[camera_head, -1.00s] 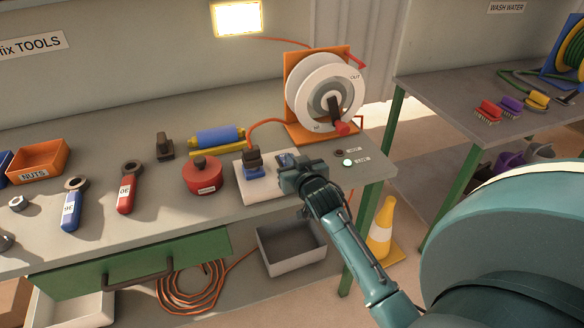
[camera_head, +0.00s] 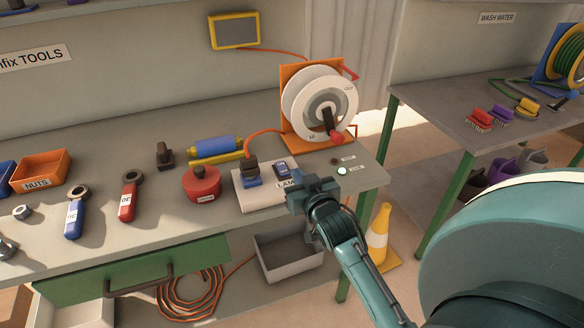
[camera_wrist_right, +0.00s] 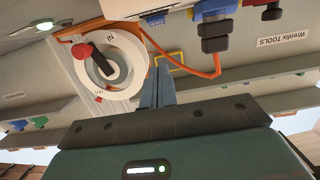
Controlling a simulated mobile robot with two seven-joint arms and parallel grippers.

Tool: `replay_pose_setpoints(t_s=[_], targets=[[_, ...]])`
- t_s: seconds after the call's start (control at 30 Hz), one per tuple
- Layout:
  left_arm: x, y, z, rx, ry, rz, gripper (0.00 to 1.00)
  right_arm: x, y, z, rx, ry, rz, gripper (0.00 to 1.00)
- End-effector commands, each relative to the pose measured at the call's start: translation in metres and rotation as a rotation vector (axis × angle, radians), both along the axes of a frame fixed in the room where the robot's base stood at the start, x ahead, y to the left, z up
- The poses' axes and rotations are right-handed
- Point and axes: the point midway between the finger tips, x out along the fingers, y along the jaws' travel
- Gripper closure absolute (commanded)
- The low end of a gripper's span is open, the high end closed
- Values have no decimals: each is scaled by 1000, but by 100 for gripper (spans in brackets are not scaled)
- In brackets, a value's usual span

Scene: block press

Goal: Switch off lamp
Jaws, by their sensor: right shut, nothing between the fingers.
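The lamp (camera_head: 235,31) is a yellow-framed panel on the back wall, and its face is dark. A white switch block (camera_head: 250,199) marked "LAM…" sits on the bench with a dark blue rocker switch (camera_head: 282,172) on top. A plug with a blue base (camera_head: 251,174) stands on the same block, joined to an orange cable. My right gripper (camera_head: 300,195) is shut and empty, at the block's front right corner, apart from the rocker. It covers the label's end. Its fingers (camera_wrist_right: 157,88) show in the wrist view, where the scene appears upside down. My left gripper is out of view.
An orange-framed cable reel (camera_head: 320,105) stands behind the block. A red round tin (camera_head: 202,184) is to the left, with wrenches and a nuts bin (camera_head: 42,170) beyond. A yellow cone (camera_head: 378,235) stands on the floor.

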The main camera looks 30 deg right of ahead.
Motion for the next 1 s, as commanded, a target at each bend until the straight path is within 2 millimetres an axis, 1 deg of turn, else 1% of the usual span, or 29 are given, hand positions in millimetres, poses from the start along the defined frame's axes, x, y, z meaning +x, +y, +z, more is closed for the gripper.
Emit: replay_pose_setpoints(t_s=[0.03,0.1,0.23,0.37,0.87,0.93,0.97,1.0], targets=[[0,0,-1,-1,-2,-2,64,-10,2,-1,1,1,0,100],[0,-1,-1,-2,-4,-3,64,-19,4,1,1,1,0,100],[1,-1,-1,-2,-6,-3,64,-30,7,3,0,0,0,100],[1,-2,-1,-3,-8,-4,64,-34,8,4,0,-1,0,100],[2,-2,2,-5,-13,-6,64,-34,8,4,0,-1,0,100],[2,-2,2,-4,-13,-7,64,-36,11,0,-1,10,10,100],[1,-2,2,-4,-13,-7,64,-37,15,-5,-2,21,19,100],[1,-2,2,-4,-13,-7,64,-42,22,-14,-4,43,40,100]])
